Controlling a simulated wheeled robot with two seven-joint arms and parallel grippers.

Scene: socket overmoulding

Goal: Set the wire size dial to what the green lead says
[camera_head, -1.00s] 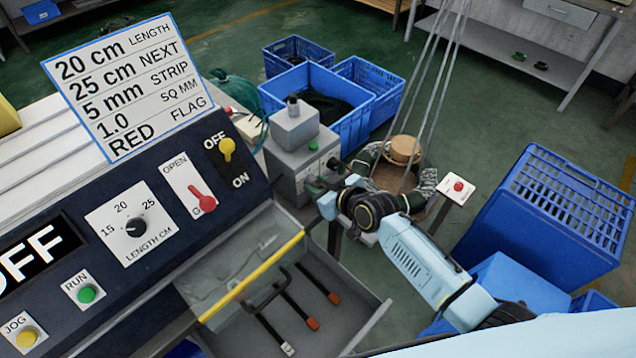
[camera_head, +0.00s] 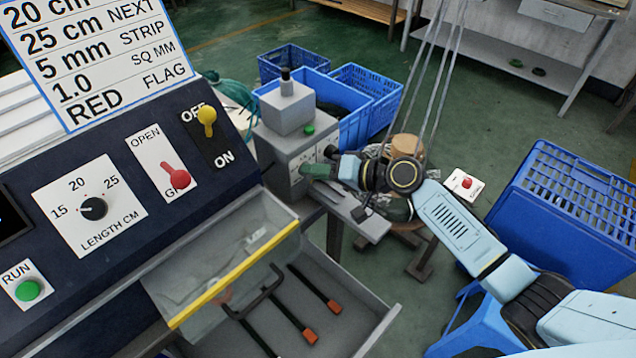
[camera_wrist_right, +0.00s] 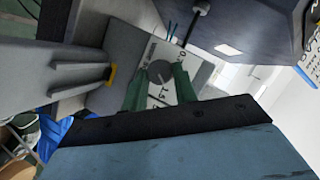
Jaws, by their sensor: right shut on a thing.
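My right gripper (camera_head: 312,171) reaches the front face of a small grey machine (camera_head: 292,132) with a green button on top. In the right wrist view its green fingers (camera_wrist_right: 162,82) are shut on a round grey dial (camera_wrist_right: 160,71) on a white plate with printed numbers. The numbers are too small and tilted to read surely, and I cannot tell the dial's setting. In the head view my gripper hides the dial. Teal-green leads (camera_head: 232,90) lie behind the big control panel; no writing on them can be read. My left gripper is not in view.
The dark control panel (camera_head: 125,190) with a length dial (camera_head: 94,208) and red lever stands left. A card (camera_head: 95,60) above it shows "1.0 SQ MM" and "RED FLAG". A tray (camera_head: 345,325) holds red-tipped leads. Blue crates (camera_head: 575,210) stand right and behind.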

